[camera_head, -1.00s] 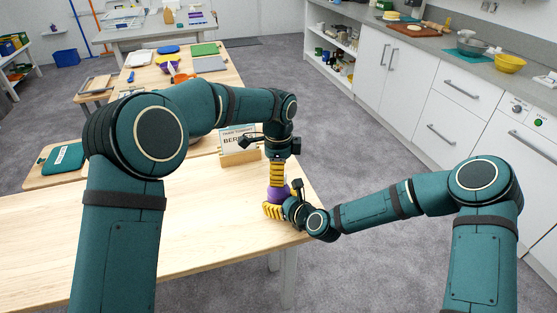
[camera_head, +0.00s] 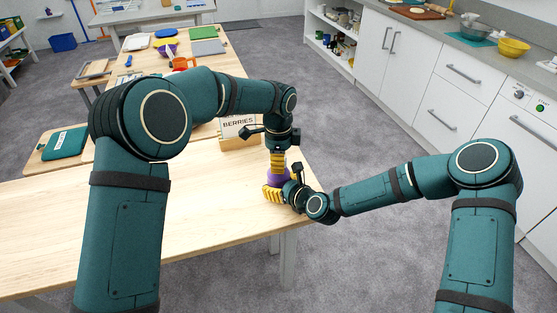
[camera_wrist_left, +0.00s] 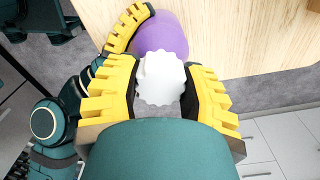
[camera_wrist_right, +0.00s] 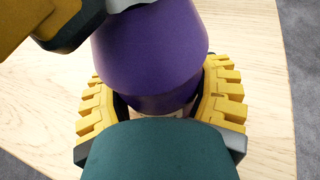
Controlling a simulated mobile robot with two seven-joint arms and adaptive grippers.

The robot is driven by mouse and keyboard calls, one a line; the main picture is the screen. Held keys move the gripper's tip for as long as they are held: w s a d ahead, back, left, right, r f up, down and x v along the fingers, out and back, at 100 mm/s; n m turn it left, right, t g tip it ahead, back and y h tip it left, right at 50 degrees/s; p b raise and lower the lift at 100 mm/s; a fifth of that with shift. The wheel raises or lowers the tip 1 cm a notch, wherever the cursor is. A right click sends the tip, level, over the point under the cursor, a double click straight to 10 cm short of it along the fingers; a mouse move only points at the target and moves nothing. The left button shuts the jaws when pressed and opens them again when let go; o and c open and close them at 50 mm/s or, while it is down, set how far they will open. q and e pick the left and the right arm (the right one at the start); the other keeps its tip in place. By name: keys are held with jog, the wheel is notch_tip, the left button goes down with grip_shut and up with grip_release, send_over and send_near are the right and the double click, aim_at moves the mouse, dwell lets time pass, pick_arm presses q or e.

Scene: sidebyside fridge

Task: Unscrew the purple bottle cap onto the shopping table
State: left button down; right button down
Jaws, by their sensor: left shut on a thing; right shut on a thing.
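The purple bottle (camera_head: 278,181) stands upright near the table's right corner. Its white ridged cap (camera_wrist_left: 162,78) shows from above in the left wrist view. My left gripper (camera_head: 278,163) points down from above and is shut on the cap, with a yellow finger on either side of it. My right gripper (camera_head: 274,193) reaches in from the right, low over the table, and is shut around the lower part of the bottle. In the right wrist view the purple body (camera_wrist_right: 150,55) is between its fingers, and the bottle's base is hidden.
The wooden table (camera_head: 215,205) is bare left of the bottle. A "BERRIES" sign (camera_head: 238,125) stands just behind my left gripper. A green book (camera_head: 65,144) lies on a board at the left. White cabinets (camera_head: 400,60) line the right wall, with floor between.

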pick_arm(q)
jog(key=n, duration=0.3)
jog(key=c, duration=0.5)
grip_release()
jog(key=shift+r, duration=0.1)
jog(key=shift+r, duration=2.25)
jog(key=shift+r+n, duration=0.7)
jog(key=shift+r, duration=0.85)
jog(key=shift+f, duration=3.9)
